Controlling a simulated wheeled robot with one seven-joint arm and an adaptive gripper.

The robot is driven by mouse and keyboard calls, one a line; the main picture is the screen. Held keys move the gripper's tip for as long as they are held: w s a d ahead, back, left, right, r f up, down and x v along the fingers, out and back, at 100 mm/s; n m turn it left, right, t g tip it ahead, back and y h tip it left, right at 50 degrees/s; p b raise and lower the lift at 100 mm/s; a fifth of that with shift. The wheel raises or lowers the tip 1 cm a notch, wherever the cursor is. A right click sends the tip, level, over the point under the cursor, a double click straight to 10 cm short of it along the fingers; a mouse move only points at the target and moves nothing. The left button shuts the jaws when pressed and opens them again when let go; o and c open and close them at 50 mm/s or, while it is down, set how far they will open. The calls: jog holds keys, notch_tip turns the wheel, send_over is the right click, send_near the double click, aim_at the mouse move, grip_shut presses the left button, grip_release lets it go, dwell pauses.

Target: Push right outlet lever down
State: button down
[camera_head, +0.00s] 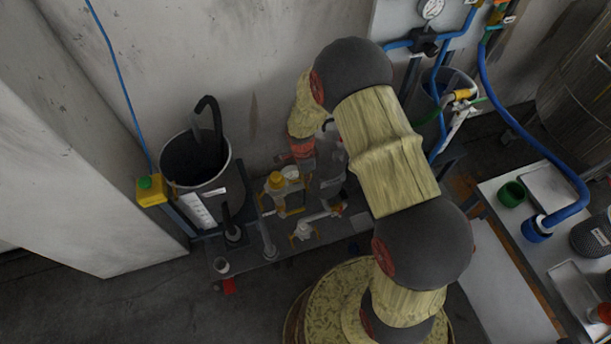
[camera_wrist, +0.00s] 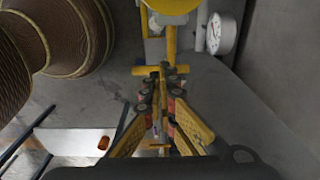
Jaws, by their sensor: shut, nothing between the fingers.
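My gripper (camera_wrist: 158,88) shows in the wrist view with its fingers brought together and nothing between them. Just beyond the fingertips is a yellow crossbar (camera_wrist: 178,69) on a yellow upright, which looks like a lever handle; I cannot tell if the fingers touch it. In the head view, a low grey bench (camera_head: 240,272) carries a pump-like assembly with yellow fittings (camera_head: 277,181). My arm reaches over from the right and hides part of it, and my fingers are not clear there. Which part is the right outlet lever is not certain from these views.
A dark bucket (camera_head: 203,185) with a black hose stands left of the assembly. A round gauge (camera_wrist: 221,34) is close by, right of the yellow upright. A ribbed brown round object (camera_wrist: 75,35) is at upper left. A table (camera_head: 520,225) with containers stands at right.

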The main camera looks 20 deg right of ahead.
jog(key=shift+a+f+y+p, duration=0.15)
jog(key=shift+f+y+p, duration=0.55)
jog(key=shift+f, duration=0.8)
jog(key=shift+a+f+y+p, duration=0.1)
jog(key=shift+f+y+p, duration=0.55)
jog(key=shift+f, duration=0.8)
jog(key=shift+a+f, duration=0.1)
jog(key=shift+f, duration=0.05)
notch_tip(320, 180, up, 12)
jog(key=d, duration=0.1)
jog(key=shift+d, duration=0.35)
